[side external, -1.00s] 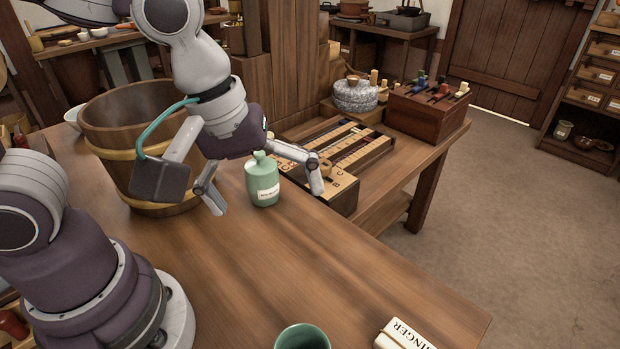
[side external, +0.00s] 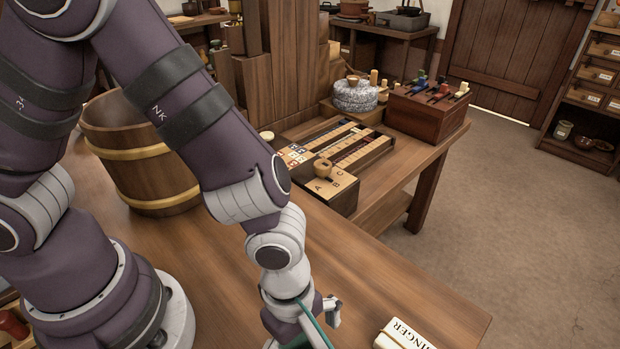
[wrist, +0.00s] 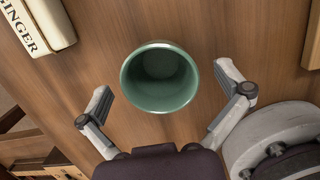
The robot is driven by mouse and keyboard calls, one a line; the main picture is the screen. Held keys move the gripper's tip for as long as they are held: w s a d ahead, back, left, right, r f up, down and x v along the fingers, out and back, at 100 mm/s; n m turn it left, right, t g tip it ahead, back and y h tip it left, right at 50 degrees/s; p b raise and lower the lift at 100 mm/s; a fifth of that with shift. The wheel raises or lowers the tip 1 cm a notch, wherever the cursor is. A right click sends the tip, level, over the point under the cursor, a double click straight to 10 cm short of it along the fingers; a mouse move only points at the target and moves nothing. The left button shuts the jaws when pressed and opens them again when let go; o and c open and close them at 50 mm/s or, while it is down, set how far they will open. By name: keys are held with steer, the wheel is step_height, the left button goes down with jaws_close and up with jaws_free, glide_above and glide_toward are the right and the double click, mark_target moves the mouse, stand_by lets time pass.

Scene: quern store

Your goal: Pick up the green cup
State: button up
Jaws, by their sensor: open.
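The green cup (wrist: 157,100) stands on the wooden table, and I look down into its open, empty-looking mouth in the wrist view. My gripper (wrist: 163,85) is open above it, one finger toward each side of the cup. The fingers look apart from the cup; how high they are above it is hard to tell. In the side external view my gripper is low at the bottom edge, and my arm mostly hides the cup there.
A white block marked GINGER (side external: 403,335) lies close by on the table; it also shows in the wrist view (wrist: 40,26). A wooden bucket (side external: 140,155), a box of lettered slots (side external: 335,188) and a dark red-brown box (side external: 428,112) stand farther back. Bare table surrounds the cup.

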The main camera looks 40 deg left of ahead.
steer(key=shift+f, duration=0.2)
steer(key=c, duration=1.3)
steer(key=shift+r, duration=0.1)
